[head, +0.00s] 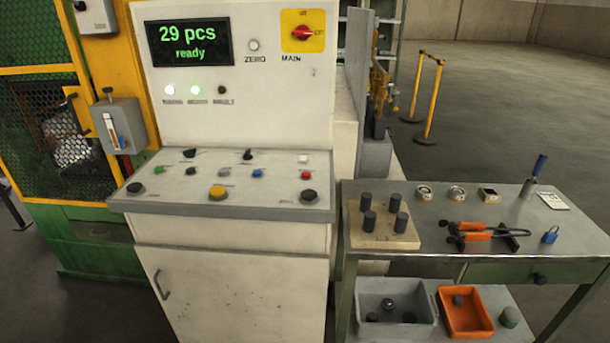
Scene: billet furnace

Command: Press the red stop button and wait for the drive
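A small red button (305,175) sits on the right part of the sloped grey control panel (180,206). It is in plain view and nothing covers it. The display (190,43) above reads "29 pcs" and "ready" in green. Below it two lamps (195,90) are lit and a third lamp (221,90) is dark. Neither of my grippers shows in the head view.
Black knobs (308,195) and a yellow button (217,193) sit near the red button. A red main switch (302,33) is on the upright panel. A workbench (390,263) with tools stands at the right. A mesh guard (60,140) is at the left.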

